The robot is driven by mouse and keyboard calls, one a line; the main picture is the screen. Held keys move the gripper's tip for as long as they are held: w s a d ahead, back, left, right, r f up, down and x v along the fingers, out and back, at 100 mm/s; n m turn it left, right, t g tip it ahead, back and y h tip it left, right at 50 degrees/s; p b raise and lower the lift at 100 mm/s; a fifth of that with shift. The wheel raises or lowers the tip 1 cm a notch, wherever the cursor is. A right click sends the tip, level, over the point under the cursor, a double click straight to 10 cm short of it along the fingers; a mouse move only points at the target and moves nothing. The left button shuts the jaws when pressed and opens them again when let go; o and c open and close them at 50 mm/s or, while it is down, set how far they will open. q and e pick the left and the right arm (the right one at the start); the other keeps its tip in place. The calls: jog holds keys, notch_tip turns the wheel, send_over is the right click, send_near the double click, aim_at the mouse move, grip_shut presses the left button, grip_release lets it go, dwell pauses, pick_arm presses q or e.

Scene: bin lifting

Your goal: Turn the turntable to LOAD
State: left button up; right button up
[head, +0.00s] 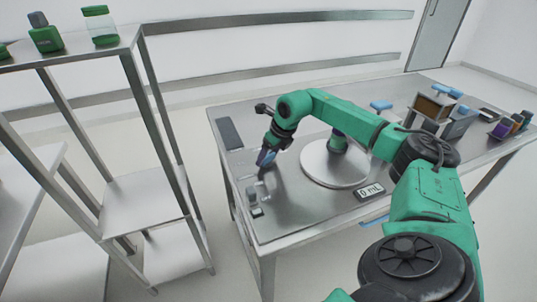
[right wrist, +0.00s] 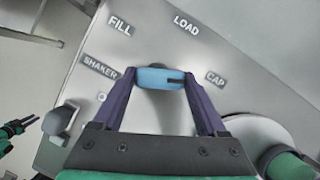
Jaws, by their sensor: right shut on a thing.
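My right gripper (right wrist: 160,80) is shut on a blue handle (right wrist: 150,79), seen between its two purple fingertips in the right wrist view. A grey rounded part shows just behind the handle. The LOAD label (right wrist: 186,24) lies beyond the handle, FILL (right wrist: 120,25) to its upper left and CAP (right wrist: 215,77) to its right. In the head view the right gripper (head: 266,158) is low over the table, left of a white round disc (head: 322,172). A green bottle (head: 338,142) stands on the disc, partly hidden by my arm. My left gripper (right wrist: 30,122) seems to show small at the wrist view's left edge.
A grey knob (right wrist: 62,118) stands near the SHAKER label (right wrist: 100,66). A 0 mL display (head: 370,190) sits at the table's (head: 300,222) front. A metal shelf (head: 140,200) stands at the left.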

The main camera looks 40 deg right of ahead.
jog(key=shift+n, duration=0.3)
jog(key=shift+w+r+n+y, duration=0.1)
jog(key=shift+n+y, duration=0.6)
jog(key=shift+n, duration=0.5)
jog(key=n, duration=0.2)
jog(key=n+g+y+p, duration=0.1)
jog(key=n, duration=0.1)
jog(key=shift+w+d+r+n, duration=0.1)
jog(key=shift+w+n, duration=0.05)
jog(key=shift+n, duration=0.15)
jog(key=n, duration=0.2)
jog(key=n+g+y, duration=0.1)
jog(key=n, duration=0.2)
jog(key=shift+w+g, duration=0.15)
jog(key=shift+g, duration=0.15)
jog(key=shift+y, duration=0.3)
jog(key=o, duration=1.3)
